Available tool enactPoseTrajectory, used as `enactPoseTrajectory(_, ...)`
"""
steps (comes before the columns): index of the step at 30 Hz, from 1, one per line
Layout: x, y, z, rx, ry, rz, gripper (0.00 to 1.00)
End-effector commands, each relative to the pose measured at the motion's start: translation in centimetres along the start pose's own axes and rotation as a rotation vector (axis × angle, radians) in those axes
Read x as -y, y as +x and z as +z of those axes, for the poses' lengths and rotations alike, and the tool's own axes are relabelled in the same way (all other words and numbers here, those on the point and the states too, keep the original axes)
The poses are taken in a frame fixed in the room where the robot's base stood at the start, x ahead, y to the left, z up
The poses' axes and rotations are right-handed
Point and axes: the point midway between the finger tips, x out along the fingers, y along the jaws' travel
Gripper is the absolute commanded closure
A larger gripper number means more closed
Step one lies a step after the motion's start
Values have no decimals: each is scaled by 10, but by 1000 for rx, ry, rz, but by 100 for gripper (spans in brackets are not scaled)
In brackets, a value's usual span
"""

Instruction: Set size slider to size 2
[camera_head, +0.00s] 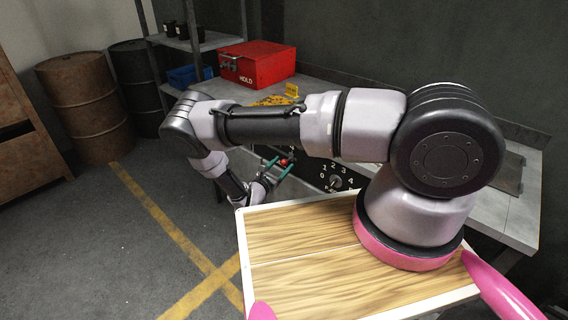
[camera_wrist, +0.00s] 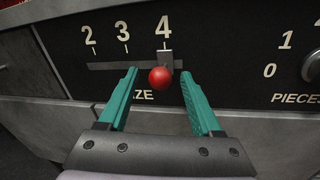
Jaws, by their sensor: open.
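The size slider is a red ball knob (camera_wrist: 160,77) on a grey tab in a horizontal slot (camera_wrist: 105,65) on a dark panel. The knob stands under the number 4, at the right end of the slot; the numbers 2 and 3 are to its left. In the head view the red knob (camera_head: 284,162) shows at the front of the bench, between the teal fingers. My gripper (camera_wrist: 162,75) is open, with one teal finger on each side of the knob. I see gaps between the fingers and the knob.
A second control, a round dial (camera_head: 336,182) marked with numbers, sits to the right on the same panel. A red box (camera_head: 258,64) marked HOLD and a yellow item (camera_head: 275,100) are on the bench. Barrels (camera_head: 84,105) stand at the left; the floor in front is clear.

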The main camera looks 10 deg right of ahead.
Motion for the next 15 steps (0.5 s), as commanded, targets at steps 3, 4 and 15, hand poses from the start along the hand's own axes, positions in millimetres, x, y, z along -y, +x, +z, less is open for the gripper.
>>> enactPoseTrajectory(3,0,12,0,0,1,0,34)
enactPoseTrajectory(4,0,14,0,0,1,0,34)
enactPoseTrajectory(15,0,18,0,0,1,0,42)
